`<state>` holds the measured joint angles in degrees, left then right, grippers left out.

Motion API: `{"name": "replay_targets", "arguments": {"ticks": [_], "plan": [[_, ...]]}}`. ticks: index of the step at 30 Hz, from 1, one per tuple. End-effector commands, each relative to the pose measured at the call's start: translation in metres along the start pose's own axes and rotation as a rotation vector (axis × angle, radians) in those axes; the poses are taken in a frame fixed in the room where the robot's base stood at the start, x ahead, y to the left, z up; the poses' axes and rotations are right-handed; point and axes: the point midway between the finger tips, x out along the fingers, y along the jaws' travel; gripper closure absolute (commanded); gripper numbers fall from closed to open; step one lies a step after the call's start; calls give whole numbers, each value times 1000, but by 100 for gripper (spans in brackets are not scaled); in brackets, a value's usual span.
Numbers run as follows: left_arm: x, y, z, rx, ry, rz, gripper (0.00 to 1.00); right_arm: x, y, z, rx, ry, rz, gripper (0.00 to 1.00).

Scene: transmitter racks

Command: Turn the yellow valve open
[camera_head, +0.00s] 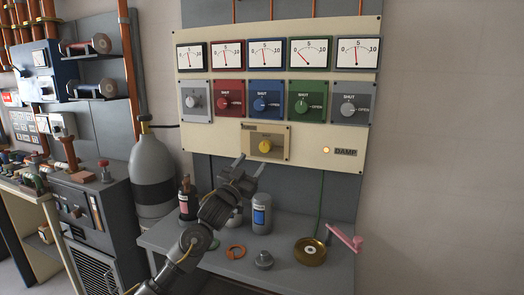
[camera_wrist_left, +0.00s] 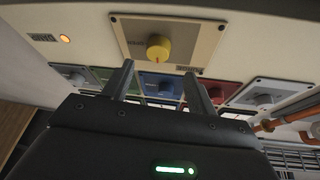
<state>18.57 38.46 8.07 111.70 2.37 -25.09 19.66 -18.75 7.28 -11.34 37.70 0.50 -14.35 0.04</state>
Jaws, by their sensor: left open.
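The yellow valve (camera_head: 265,146) is a round knob on a tan plate (camera_head: 283,144) at the bottom middle of the cream panel. My left gripper (camera_head: 250,166) is open and empty, its fingers pointing up just below the plate, apart from the knob. In the left wrist view the yellow valve (camera_wrist_left: 158,48) shows beyond and above the two spread fingers (camera_wrist_left: 160,84). A small label sits above the knob, too small to read with certainty. My right gripper is not in view.
Above are grey, red (camera_head: 229,99), blue (camera_head: 266,99) and green (camera_head: 307,101) knobs marked SHUT and OPEN, with gauges over them. Below, a grey shelf (camera_head: 205,262) holds bottles, a blue-labelled can (camera_head: 262,214), an orange ring, a brass wheel (camera_head: 310,252) and a pink-handled lever (camera_head: 345,238).

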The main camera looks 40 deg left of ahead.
Motion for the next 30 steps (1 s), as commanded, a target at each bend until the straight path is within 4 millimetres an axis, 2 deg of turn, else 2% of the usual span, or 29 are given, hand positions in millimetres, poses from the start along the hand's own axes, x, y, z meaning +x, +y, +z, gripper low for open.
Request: {"name": "replay_targets", "arguments": {"ticks": [3,7,10,15,23,30], "plan": [[26,0,-3,-2,1,0,42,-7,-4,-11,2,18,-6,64],[47,2,-3,-2,2,2,42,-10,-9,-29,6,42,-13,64],[59,2,-2,-3,1,2,42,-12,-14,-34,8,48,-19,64],[68,4,-1,-2,2,4,42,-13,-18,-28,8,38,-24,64],[69,4,0,-2,1,4,42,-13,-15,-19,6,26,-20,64],[69,4,0,-2,1,4,71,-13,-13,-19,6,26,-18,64]]}}
